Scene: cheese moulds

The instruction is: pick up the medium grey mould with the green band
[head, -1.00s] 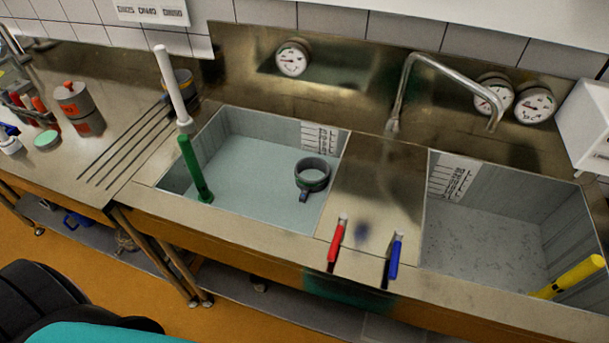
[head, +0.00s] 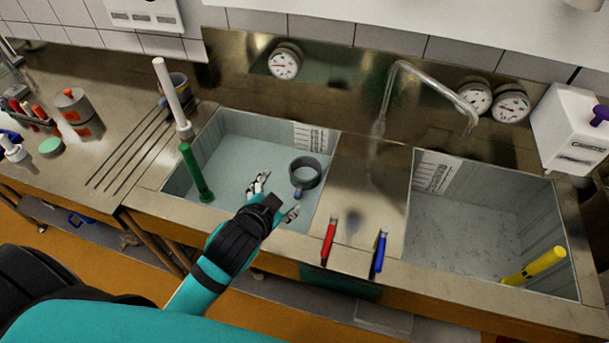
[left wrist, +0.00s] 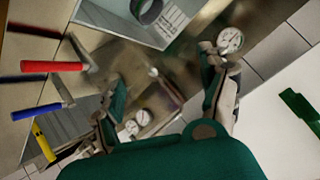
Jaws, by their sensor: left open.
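A grey ring-shaped mould (head: 305,173) sits in the left sink basin (head: 235,150), toward its right side. My left gripper (head: 277,198) is open and empty, over the front right of the basin, in front of and a little left of the mould. Its fingers (left wrist: 168,75) are spread with nothing between them in the left wrist view. My right gripper is not in view.
A green-handled tool (head: 195,172) with a white upright tube (head: 171,95) behind it stands at the basin's left. Red (head: 329,240) and blue (head: 379,252) handles are at the front edge. A tap (head: 430,75) arches above the right basin (head: 470,240). A grey container (head: 74,105) stands on the left counter.

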